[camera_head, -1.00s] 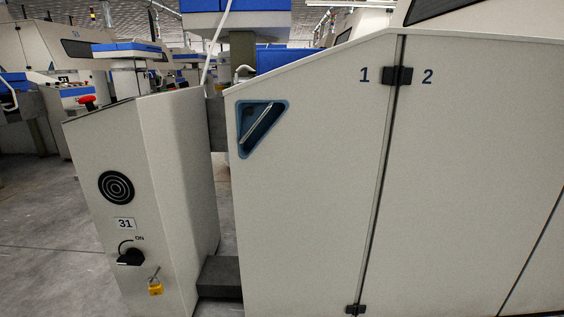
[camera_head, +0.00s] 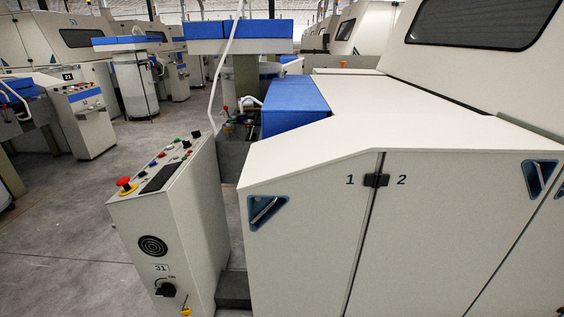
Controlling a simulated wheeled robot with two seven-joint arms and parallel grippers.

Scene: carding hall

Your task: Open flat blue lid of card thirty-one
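Card thirty-one stands right in front of me, its control cabinet (camera_head: 170,215) marked 31 at left and its cream doors (camera_head: 310,230) marked 1 and 2 at right. A flat blue lid (camera_head: 296,97) lies on the machine behind the cabinet, left of the cream top cover. It looks closed, with its blue front face turned towards me. Neither of my grippers is in view.
A red stop button (camera_head: 125,184) stands on the cabinet's sloping top. A pale hose (camera_head: 221,75) hangs down in front of a higher blue-topped unit (camera_head: 240,36). Bare grey floor (camera_head: 70,230) lies open at left. Other cards stand behind.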

